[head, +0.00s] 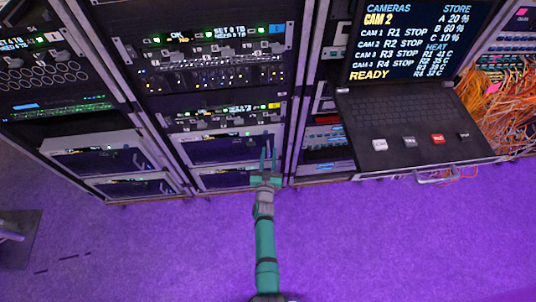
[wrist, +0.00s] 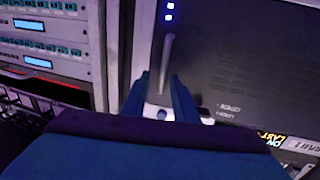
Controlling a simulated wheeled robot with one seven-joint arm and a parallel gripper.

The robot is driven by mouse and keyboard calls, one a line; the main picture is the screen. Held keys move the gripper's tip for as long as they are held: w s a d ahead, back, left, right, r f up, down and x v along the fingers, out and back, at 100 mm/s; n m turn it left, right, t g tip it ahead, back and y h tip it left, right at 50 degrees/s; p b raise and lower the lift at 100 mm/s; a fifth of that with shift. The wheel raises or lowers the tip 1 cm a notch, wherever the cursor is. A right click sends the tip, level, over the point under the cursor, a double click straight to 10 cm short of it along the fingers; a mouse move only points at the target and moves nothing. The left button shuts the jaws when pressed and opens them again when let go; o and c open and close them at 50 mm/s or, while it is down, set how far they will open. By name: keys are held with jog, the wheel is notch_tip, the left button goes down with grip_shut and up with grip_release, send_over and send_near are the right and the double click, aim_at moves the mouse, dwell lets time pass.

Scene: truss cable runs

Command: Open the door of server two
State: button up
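My gripper (head: 268,155) reaches to the front of the lower unit in the middle rack. Its two fingers also show in the wrist view (wrist: 163,98), standing apart. A dark server door (wrist: 245,60) with two blue lights fills the right of the wrist view. A thin grey upright handle (wrist: 166,62) is on its left side, in line with the gap between the fingers. I see no contact with it. In the head view this unit (head: 222,148) has a pale frame and dark front. No readable number marks it as server two.
A similar pale-framed unit (head: 95,160) sits in the left rack. A laptop-like console (head: 410,115) with a screen and several keys juts out at the right, beside orange cables (head: 500,105). The purple floor (head: 370,240) in front is mostly clear.

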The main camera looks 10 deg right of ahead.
jog(key=shift+c, duration=0.2)
jog(key=shift+a, duration=0.1)
grip_shut()
dwell(0.6)
jog(key=shift+a, duration=0.2)
jog(key=shift+d, duration=0.1)
